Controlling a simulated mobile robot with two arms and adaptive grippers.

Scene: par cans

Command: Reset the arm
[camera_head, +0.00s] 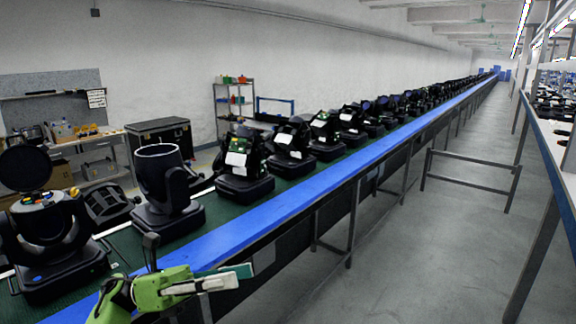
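My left gripper (228,278) is at the bottom left, in front of the near end of the blue-edged conveyor. Its green body has pale and teal finger parts reaching to the right and a dark upright piece at the back. The finger parts overlap from this angle, so I cannot tell whether they are open or shut. I see nothing clearly held. My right gripper is not in view.
The conveyor's blue edge (300,200) runs far back to the right, with several black lamps, such as an open-topped one (165,190), along it. Shelves (235,105) stand behind. A second line (560,150) is at right. The grey aisle floor (420,240) has a low rail (470,160).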

